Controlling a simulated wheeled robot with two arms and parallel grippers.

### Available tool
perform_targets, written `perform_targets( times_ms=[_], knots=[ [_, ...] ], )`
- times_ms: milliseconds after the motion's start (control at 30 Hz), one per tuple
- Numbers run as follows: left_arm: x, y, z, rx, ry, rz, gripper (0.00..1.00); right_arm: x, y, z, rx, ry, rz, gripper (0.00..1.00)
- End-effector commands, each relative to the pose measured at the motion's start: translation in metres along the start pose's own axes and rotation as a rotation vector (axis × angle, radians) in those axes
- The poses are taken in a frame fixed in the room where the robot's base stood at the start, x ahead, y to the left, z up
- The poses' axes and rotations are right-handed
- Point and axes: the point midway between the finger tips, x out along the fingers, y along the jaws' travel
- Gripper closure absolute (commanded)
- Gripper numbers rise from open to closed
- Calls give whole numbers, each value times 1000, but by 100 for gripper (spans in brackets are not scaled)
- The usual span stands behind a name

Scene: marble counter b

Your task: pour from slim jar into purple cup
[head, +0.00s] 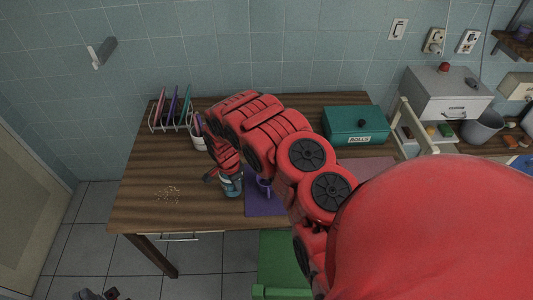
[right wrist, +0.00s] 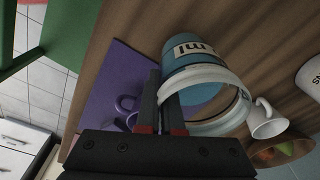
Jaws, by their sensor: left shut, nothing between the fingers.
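The slim jar (head: 231,184) is blue with a pale label and stands on the wooden table, left of the purple cup (head: 265,186). In the right wrist view the jar (right wrist: 192,52) shows its open clear rim towards me. My right gripper (head: 211,174) is at the jar's upper left; its fingers (right wrist: 162,92) are close together beside the rim, and whether they grip the wall is unclear. The cup (right wrist: 126,106) shows only partly behind them, on a purple mat (right wrist: 108,82). My left gripper (head: 100,295) is shut and empty, low at the left, below the table.
Pale crumbs (head: 168,193) lie on the table's left part. A plate rack (head: 170,112) stands at the back left, with a white container (head: 197,140) beside it. A green box (head: 356,125) stands at the back right. A white mug (right wrist: 266,121) is near the jar in the wrist view.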

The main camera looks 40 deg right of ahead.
Motion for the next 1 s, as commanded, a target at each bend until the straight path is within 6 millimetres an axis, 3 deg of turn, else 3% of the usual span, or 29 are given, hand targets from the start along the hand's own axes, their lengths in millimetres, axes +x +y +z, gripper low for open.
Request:
perform_targets(
  times_ms=[133, 667, 700, 800, 1000],
  knots=[
    [27, -1, -5, 0, 0, 0, 100, -9, 3, -6, 10, -51, -20, 100],
    [45, -2, -8, 0, 0, 0, 100, 0, 8, -22, 24, -293, -126, 100],
    [62, -3, -10, 0, -1, 0, 100, -7, 10, -23, 24, -311, -128, 100],
    [82, -4, -14, 0, 1, 0, 100, -8, 11, -25, 25, -351, -145, 100],
    [102, -5, -17, 0, 0, 0, 100, -3, 12, -30, 31, -440, -187, 100]
  ],
)
